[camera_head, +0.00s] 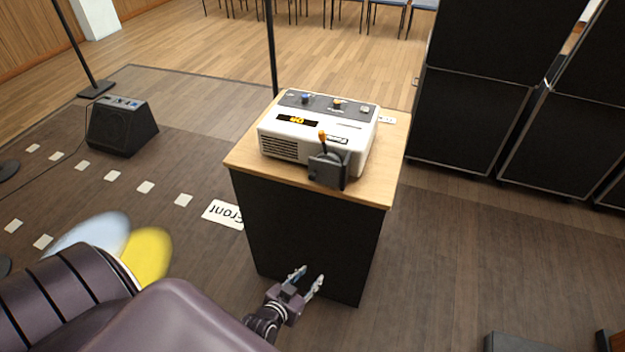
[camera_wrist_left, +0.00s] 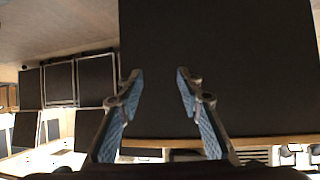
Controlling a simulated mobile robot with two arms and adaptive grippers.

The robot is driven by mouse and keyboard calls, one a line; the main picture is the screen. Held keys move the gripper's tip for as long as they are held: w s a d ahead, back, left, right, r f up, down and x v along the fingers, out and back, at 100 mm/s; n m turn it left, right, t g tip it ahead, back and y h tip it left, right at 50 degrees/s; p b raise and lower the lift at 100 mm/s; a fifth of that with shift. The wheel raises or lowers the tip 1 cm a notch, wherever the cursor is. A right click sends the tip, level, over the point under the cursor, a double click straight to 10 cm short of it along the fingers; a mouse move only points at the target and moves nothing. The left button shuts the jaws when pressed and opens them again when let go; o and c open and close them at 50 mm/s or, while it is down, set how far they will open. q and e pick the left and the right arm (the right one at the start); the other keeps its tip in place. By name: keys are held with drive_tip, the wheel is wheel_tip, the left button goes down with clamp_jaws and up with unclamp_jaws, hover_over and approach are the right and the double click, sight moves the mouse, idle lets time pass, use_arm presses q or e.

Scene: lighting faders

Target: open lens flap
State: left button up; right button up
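A white projector-like box (camera_head: 310,135) sits on the wooden top of a black stand (camera_head: 305,235) in the head view. A dark grey square flap (camera_head: 327,171) stands at its front right corner and hides what lies behind it. A small lever with an orange tip (camera_head: 322,136) rises just above the flap. My left gripper (camera_head: 306,276) is open and empty, low in front of the stand and well below the flap. Its two spread fingers also show in the left wrist view (camera_wrist_left: 158,78), with a dark surface beyond them. My right gripper is not in view.
The wooden top's front edge (camera_head: 310,191) lies between my left gripper and the box. A black floor speaker (camera_head: 122,125) stands at left, a thin pole (camera_head: 271,45) behind the stand. Tall black panels (camera_head: 470,115) stand at right.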

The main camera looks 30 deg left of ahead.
use_arm(q)
drive_tip(key=w+a+r+t+y, duration=0.1)
drive_tip(key=w+a+r+t, duration=0.2)
drive_tip(key=r, duration=0.6)
drive_tip(key=n+t+y, duration=0.2)
drive_tip(key=y, duration=0.1)
approach(312, 178)
drive_tip(key=w, duration=0.1)
drive_tip(key=x, duration=0.7)
drive_tip(key=shift+w+a, duration=0.1)
drive_tip(key=shift+a, duration=0.15)
drive_tip(key=shift+w+a, duration=0.1)
drive_tip(key=shift+w, duration=0.25)
drive_tip(key=shift+c, duration=0.4)
clamp_jaws()
